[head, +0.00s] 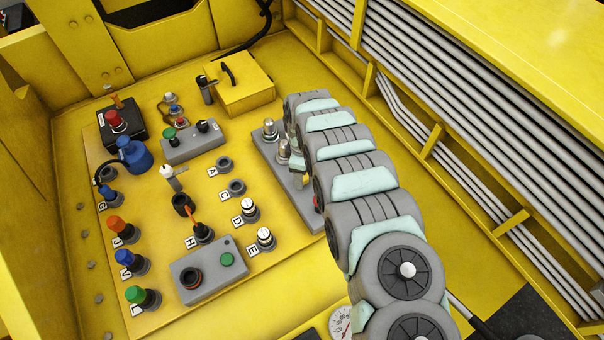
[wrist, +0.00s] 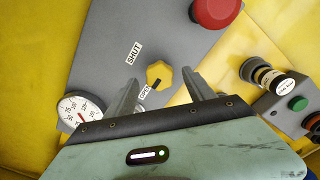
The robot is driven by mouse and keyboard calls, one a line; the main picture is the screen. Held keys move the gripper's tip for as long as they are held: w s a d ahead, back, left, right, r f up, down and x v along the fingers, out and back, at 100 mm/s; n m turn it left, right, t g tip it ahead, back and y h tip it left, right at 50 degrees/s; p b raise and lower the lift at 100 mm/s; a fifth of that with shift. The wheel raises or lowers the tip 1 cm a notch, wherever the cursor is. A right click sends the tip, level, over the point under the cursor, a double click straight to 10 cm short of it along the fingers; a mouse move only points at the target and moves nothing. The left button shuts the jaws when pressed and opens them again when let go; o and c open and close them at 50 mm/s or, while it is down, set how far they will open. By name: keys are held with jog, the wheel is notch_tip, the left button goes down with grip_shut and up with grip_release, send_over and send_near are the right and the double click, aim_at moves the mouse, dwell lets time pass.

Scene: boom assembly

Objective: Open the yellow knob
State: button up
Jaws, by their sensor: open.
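The yellow knob (wrist: 159,75) shows in the wrist view, on a grey plate (wrist: 110,35) with a "SHUT" label above left of it and an "OPEN" label beside it. A dark mark on the knob lies toward the "OPEN" label. My gripper (wrist: 165,90) is open, with one finger on each side of the knob in the picture and a visible gap on both sides. I cannot tell how far the fingertips are above the plate. In the head view my arm covers part of the grey plate (head: 286,185), and the knob is hidden there.
A red button (wrist: 215,12) sits on the same plate, just beyond the right finger. A dial gauge (wrist: 78,113) is close to the left finger. A box with a green button (wrist: 298,103) is at the right. The head view shows a yellow panel with several knobs and plugs (head: 249,211).

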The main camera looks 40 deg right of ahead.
notch_tip(320, 180, up, 10)
jog(key=b, duration=0.1)
jog(key=shift+f, duration=0.25)
dwell(0.6)
